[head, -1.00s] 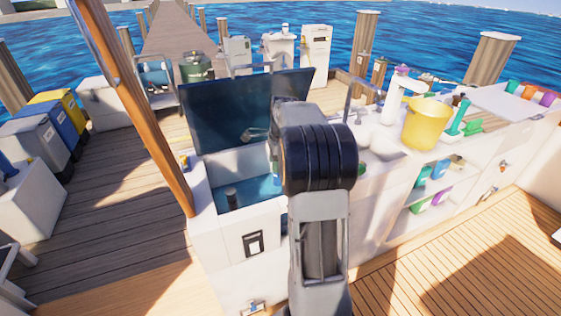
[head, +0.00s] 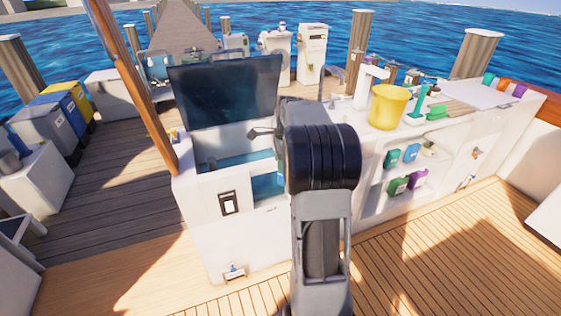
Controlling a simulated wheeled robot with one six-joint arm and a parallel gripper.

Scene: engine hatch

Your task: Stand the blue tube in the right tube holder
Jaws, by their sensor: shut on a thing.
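My gripper (head: 263,133) shows only as a small dark grey part left of my black arm joint, in front of the open hatch. The rest of it is behind my arm. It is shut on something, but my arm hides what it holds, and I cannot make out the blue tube. The open engine hatch (head: 204,190) is a white box with blue inside and its dark lid (head: 225,90) raised. A small dark upright piece (head: 211,163) stands inside it at the left; I cannot tell whether it is a tube holder. The right tube holder is not visible, perhaps behind my arm.
A yellow bucket (head: 388,106) stands on the white counter right of my arm, near a tap. Shelves below hold several coloured containers (head: 398,186). A wooden post (head: 135,85) rises left of the hatch. The deck (head: 430,250) at front right is clear.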

